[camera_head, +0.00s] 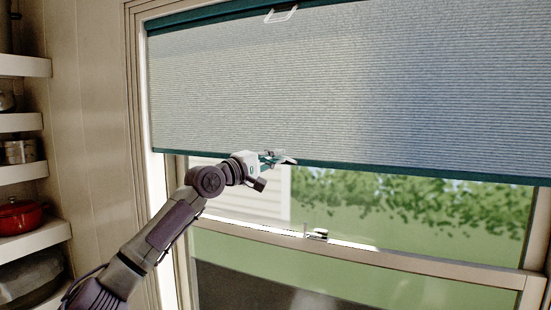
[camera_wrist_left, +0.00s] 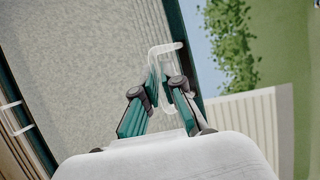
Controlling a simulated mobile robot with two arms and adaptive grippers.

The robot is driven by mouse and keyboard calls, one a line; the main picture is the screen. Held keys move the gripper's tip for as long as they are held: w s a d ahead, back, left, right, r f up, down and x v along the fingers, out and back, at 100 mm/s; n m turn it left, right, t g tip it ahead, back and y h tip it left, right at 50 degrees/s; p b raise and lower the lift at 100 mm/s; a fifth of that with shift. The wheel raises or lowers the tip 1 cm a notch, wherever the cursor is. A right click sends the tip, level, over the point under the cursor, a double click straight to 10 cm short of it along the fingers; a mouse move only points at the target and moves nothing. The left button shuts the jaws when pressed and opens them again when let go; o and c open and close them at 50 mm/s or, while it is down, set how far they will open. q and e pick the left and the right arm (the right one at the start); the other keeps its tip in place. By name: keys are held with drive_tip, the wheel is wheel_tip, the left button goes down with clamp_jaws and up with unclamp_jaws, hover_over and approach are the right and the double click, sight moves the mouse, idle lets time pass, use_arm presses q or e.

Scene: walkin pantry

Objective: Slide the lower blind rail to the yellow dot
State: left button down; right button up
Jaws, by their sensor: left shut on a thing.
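The lower blind rail (camera_head: 400,171) is a dark teal bar along the bottom edge of the grey pleated blind (camera_head: 330,85). It runs across the window, and its right part is lower in the picture. In the left wrist view the lower rail (camera_wrist_left: 188,50) runs steeply past the fingers. A pale loop handle (camera_wrist_left: 165,48) is on this rail. My left gripper (camera_head: 279,159) is at the lower rail, left of the picture's middle. Its fingers (camera_wrist_left: 166,88) are closed on the loop handle. My right gripper is not in view. I see no yellow dot.
The upper rail (camera_head: 215,16) carries another pale handle (camera_head: 281,14). Below the blind, the window sash (camera_head: 400,259) has a latch (camera_head: 317,234). Shelves (camera_head: 22,171) with a red pot (camera_head: 18,217) stand at the left. Space before the glass right of my arm is clear.

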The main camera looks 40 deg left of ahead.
use_arm(q)
wheel_tip(320, 180, down, 36)
drive_tip(key=b, duration=2.7)
drive_tip(key=c, duration=1.3)
unclamp_jaws()
drive_tip(key=shift+r, duration=0.1)
drive_tip(key=s, duration=0.4)
drive_tip(key=s+f, duration=0.1)
drive_tip(key=s, duration=0.3)
drive_tip(key=s+a, duration=0.1)
drive_tip(key=s, duration=0.3)
drive_tip(key=shift+f, duration=0.35)
drive_tip(key=shift+w, duration=0.1)
